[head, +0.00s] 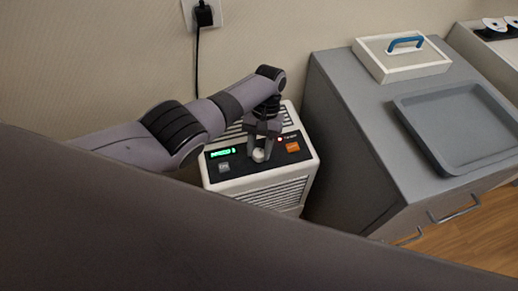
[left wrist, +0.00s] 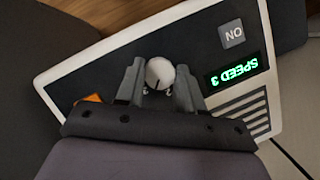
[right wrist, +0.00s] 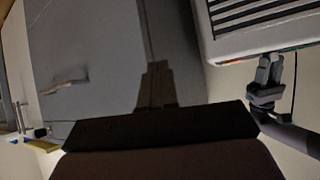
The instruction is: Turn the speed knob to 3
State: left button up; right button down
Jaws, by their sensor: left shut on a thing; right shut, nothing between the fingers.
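The white speed knob (head: 259,155) sits on the black control panel of a white vented unit (head: 312,158). My left gripper (head: 260,149) reaches down from above and is shut on the knob, with one finger on each side. In the left wrist view the knob (left wrist: 160,72) shows between the fingertips with a dark pointer mark. The green display (left wrist: 238,68) reads "SPEED 3", upside down in that view. My right gripper (right wrist: 157,85) is shut and empty, in front of a grey cabinet front.
A grey ON button (left wrist: 232,34) and an orange button (head: 292,147) flank the knob. A grey cabinet (head: 350,110) stands right of the unit, bearing a grey tray (head: 440,150) and a white blue-handled box (head: 408,66). A black plug (head: 204,16) is in the wall socket.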

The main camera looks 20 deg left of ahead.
pick_arm(q)
jog(key=shift+d+m+y, duration=0.1)
jog(key=shift+m+y, duration=0.2)
jog(key=shift+m, duration=0.5)
jog(key=shift+m+y, duration=0.4)
jog(key=shift+m, duration=0.8)
jog(key=o, duration=1)
jog(key=shift+r, duration=0.1)
jog(key=v, duration=0.7)
jog(key=shift+s+d, duration=0.1)
jog(key=shift+s, duration=0.05)
